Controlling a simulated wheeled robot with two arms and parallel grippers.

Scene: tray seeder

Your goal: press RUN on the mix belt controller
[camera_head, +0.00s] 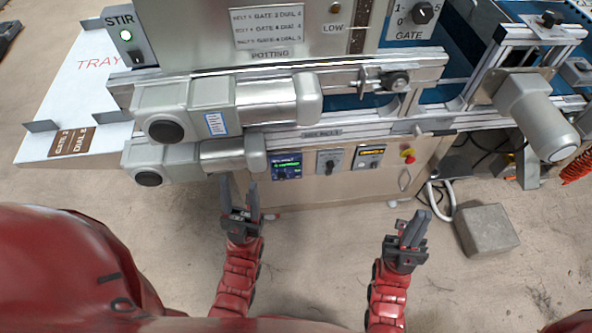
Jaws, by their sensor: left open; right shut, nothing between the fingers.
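Small control panels sit on the front of the machine's lower cabinet. One is a dark controller with a lit blue and green screen (287,165). My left gripper (240,188) is open and empty, below and left of the blue-screened controller. My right gripper (421,214) is shut and empty, below the cabinet's right part.
A red emergency stop (408,156) sits at the cabinet's right. Two grey motors, an upper (190,108) and a lower (185,160), jut out above and left of the panels. A grey block (486,230) lies on the floor at right. The floor before the cabinet is clear.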

